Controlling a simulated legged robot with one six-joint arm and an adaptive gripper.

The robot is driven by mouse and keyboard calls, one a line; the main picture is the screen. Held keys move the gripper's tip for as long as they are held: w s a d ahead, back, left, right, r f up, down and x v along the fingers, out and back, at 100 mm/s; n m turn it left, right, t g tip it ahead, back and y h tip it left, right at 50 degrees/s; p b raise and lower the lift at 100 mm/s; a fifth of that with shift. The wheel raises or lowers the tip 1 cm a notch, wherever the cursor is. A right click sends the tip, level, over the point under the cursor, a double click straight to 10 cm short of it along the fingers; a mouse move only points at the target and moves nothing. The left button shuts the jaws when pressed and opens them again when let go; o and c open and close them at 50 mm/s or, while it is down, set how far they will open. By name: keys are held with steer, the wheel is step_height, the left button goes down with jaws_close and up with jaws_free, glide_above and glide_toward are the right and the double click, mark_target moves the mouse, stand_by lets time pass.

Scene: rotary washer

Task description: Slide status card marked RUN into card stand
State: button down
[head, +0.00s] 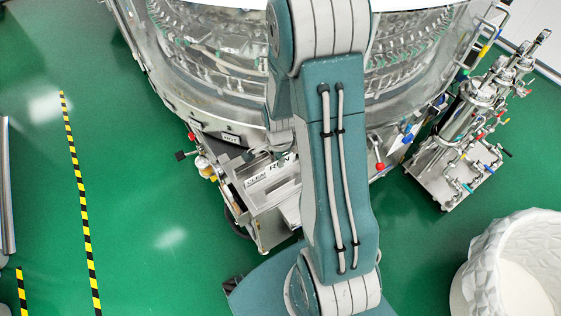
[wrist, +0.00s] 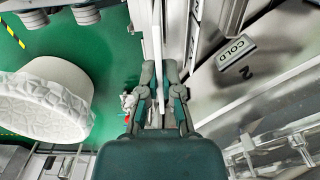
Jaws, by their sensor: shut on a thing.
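My gripper (wrist: 160,72) is shut on a thin white card (wrist: 157,40), seen almost edge-on in the wrist view. The card stands up between the two dark fingertips and extends beyond them. Its face and marking cannot be read from this angle. In the head view my arm hides the gripper. White lettered plates (head: 270,179) show on a metal shelf left of my arm; their lettering is only partly legible. I cannot tell which part there is the card stand. In the wrist view, a grey metal edge runs close to the card's right side.
The large round washer (head: 215,88) fills the back. A white textured tub (head: 480,270) stands at the right, near a metal pipe rig (head: 470,135). Green floor (head: 150,200) is clear on the left.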

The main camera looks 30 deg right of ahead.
mark_target(279, 170)
steer(key=shift+a+f, duration=0.15)
steer(key=shift+f, duration=0.6)
steer(key=shift+d+f, duration=0.2)
steer(key=shift+f, duration=0.35)
steer(key=shift+d+f, duration=0.15)
steer(key=shift+f, duration=0.35)
steer(key=shift+a+f, duration=0.2)
steer(key=shift+f, duration=1.1)
steer(key=shift+f, duration=1.95)
stand_by(0.5)
steer(key=c, duration=0.7)
jaws_free()
